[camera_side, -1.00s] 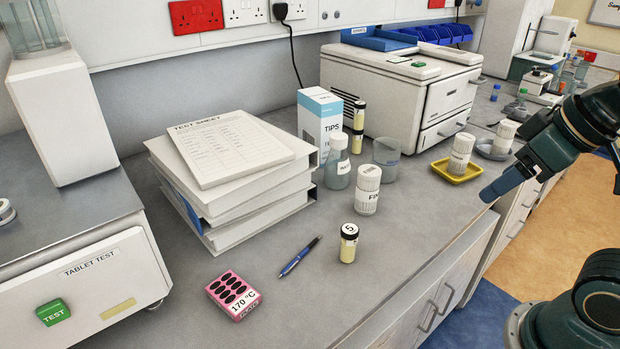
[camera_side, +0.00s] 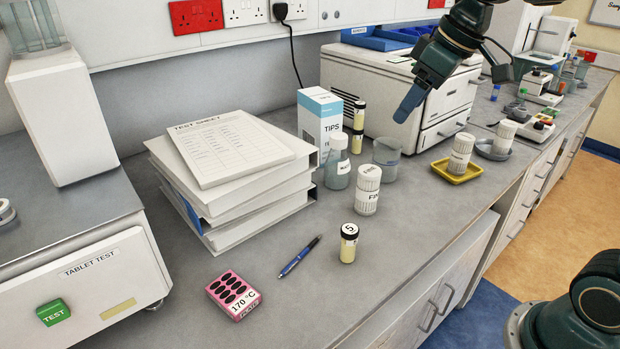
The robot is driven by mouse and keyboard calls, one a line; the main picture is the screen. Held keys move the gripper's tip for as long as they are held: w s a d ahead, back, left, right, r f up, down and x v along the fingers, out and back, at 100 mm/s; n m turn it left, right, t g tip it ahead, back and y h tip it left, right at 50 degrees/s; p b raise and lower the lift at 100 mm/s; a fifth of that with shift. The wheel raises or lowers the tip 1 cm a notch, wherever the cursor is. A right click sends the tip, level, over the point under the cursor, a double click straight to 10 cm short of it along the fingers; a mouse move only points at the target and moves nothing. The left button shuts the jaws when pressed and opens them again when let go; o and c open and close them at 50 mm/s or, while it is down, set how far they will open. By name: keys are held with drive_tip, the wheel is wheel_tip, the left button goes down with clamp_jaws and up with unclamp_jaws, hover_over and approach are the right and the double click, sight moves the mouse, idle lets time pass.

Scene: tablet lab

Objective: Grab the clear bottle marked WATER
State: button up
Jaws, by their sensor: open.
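A clear bottle (camera_side: 338,170) with a white cap and a small dark-lettered label stands upright on the grey bench, in front of the TIPS box. The label is too small to read with certainty. A clear beaker (camera_side: 386,157) is to its right and a stack of two white tubs (camera_side: 367,190) is close in front on the right. My gripper (camera_side: 403,117) is in the air above and to the right of the bottle, apart from it, with blue fingers pointing down and left. It holds nothing that shows.
Two stacked vials (camera_side: 358,128) stand behind the bottle by the TIPS box (camera_side: 319,125). A stack of binders (camera_side: 230,180) is on the left. A vial marked 5 (camera_side: 348,244), a pen (camera_side: 300,257) and a yellow tray (camera_side: 447,175) are nearby. The front bench is mostly clear.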

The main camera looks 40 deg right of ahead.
drive_tip(key=w+d+f+n, duration=0.1)
drive_tip(key=w+d, duration=0.1)
drive_tip(key=w, duration=0.6)
drive_tip(key=n+y, duration=0.1)
drive_tip(key=n, duration=0.1)
approach(340, 136)
drive_tip(key=shift+w+d+r+g, duration=0.15)
drive_tip(key=shift+d+r+g, duration=0.2)
drive_tip(key=shift+r, duration=0.3)
drive_tip(key=shift+a, duration=0.1)
drive_tip(key=shift+x, duration=4.3)
drive_tip(key=shift+x, duration=2.6)
drive_tip(key=shift+a, duration=0.1)
drive_tip(key=shift+r, duration=0.1)
clamp_jaws()
